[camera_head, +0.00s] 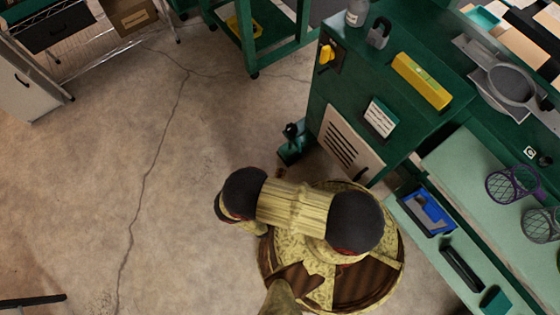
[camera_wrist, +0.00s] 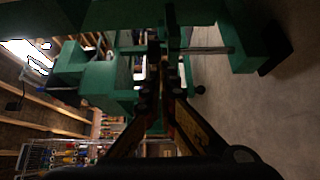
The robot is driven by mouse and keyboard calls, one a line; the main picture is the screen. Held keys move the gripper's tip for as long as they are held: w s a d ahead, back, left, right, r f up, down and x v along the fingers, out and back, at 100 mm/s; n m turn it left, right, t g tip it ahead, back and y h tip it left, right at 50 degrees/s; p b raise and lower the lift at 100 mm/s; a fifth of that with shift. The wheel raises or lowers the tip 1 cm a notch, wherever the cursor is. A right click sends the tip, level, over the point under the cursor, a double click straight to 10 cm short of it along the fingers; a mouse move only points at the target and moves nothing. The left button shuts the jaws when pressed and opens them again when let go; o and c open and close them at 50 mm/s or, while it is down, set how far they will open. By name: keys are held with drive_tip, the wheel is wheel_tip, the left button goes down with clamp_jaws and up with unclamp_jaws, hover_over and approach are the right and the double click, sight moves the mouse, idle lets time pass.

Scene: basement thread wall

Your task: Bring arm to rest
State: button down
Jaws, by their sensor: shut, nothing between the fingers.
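My gripper (camera_wrist: 163,52) shows in the wrist view, its two dark fingers drawn together with nothing held between them. Behind the fingers are green bench frames and legs, seen sideways. In the head view my arm (camera_head: 292,205) is folded over my base, close to the green machine cabinet (camera_head: 330,85). I cannot make out the gripper clearly in the head view.
A green workbench (camera_head: 465,160) at the right holds a blue bin (camera_head: 428,212) and a purple mesh cup (camera_head: 503,185). A yellow level (camera_head: 421,81) lies on the cabinet. Wire shelving (camera_head: 90,45) stands at upper left. The cracked concrete floor (camera_head: 110,170) at left is clear.

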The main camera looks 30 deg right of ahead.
idle(0.4)
drive_tip(key=w+a+r+m+g+h+p, duration=0.1)
drive_tip(key=w+a+r+m+g+h, duration=0.2)
drive_tip(key=w+r, duration=0.45)
drive_tip(key=w+a+r+m+g, duration=0.2)
drive_tip(key=w+r+g, duration=0.25)
drive_tip(key=r, duration=0.65)
wheel_tip(320, 180, up, 24)
drive_tip(key=w+d+m+g+y+p, duration=0.1)
drive_tip(key=w+m+g+y, duration=0.25)
drive_tip(key=g, duration=0.25)
drive_tip(key=s+d+r+m+y, duration=0.1)
drive_tip(key=s+r+y, duration=0.15)
drive_tip(key=r, duration=0.55)
drive_tip(key=s+d+r+y+p, duration=0.1)
drive_tip(key=s+r+y, duration=0.1)
drive_tip(key=s+r, duration=0.35)
drive_tip(key=s+d+r+m+y, duration=0.1)
drive_tip(key=s+d+r+y, duration=0.1)
drive_tip(key=r, duration=0.7)
drive_tip(key=s+a+r+n+t+y+p, duration=0.1)
drive_tip(key=s+r+t+y, duration=0.4)
drive_tip(key=s+r, duration=0.8)
drive_tip(key=shift+s+t, duration=0.45)
drive_tip(key=shift+s, duration=0.3)
